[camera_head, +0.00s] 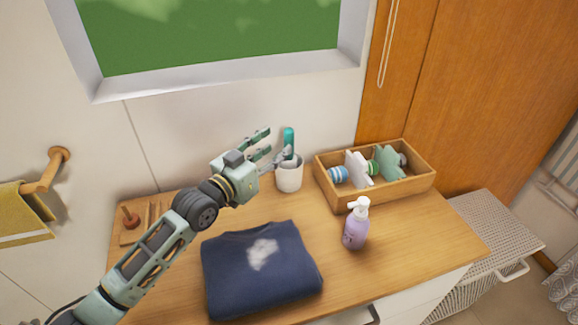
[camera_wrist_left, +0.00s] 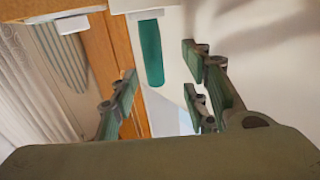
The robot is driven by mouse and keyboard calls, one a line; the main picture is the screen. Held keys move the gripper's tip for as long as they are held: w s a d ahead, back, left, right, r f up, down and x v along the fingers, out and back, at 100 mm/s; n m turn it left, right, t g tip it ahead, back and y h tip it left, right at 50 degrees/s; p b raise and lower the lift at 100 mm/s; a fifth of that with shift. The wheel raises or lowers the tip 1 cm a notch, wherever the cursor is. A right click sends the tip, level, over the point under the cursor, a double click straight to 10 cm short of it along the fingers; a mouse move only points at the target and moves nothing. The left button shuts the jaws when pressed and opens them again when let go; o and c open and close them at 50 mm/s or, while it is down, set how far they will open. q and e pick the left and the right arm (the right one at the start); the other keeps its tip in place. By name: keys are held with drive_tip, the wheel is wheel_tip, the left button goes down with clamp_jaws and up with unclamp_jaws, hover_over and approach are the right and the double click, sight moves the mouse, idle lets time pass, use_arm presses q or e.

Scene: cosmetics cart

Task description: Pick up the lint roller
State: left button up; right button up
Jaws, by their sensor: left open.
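A teal, rounded upright piece (camera_head: 289,139) stands in a white cup (camera_head: 290,177) on the wooden top; it looks like the lint roller's handle, and its lower part is hidden in the cup. My left gripper (camera_head: 274,143) is open and empty, just left of the teal piece at about its height. In the left wrist view the teal piece (camera_wrist_left: 151,53) appears between the spread fingers (camera_wrist_left: 160,72), beyond their tips. I cannot tell whether any finger touches it. My right gripper is not in view.
A wooden box (camera_head: 383,196) with several rolls and star-shaped items stands right of the cup. A wall is close behind the cup.

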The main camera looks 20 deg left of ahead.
sight(286, 140)
use_arm(q)
drive_tip(key=x, duration=0.1)
drive_tip(key=p+x, duration=0.1)
drive_tip(key=x, duration=0.2)
drive_tip(key=shift+w+d+r, duration=0.15)
drive_tip(key=shift+d+r, duration=0.15)
drive_tip(key=shift+d, duration=0.2)
drive_tip(key=shift+w+d+f, duration=0.15)
drive_tip(key=shift+w, duration=0.3)
clamp_jaws()
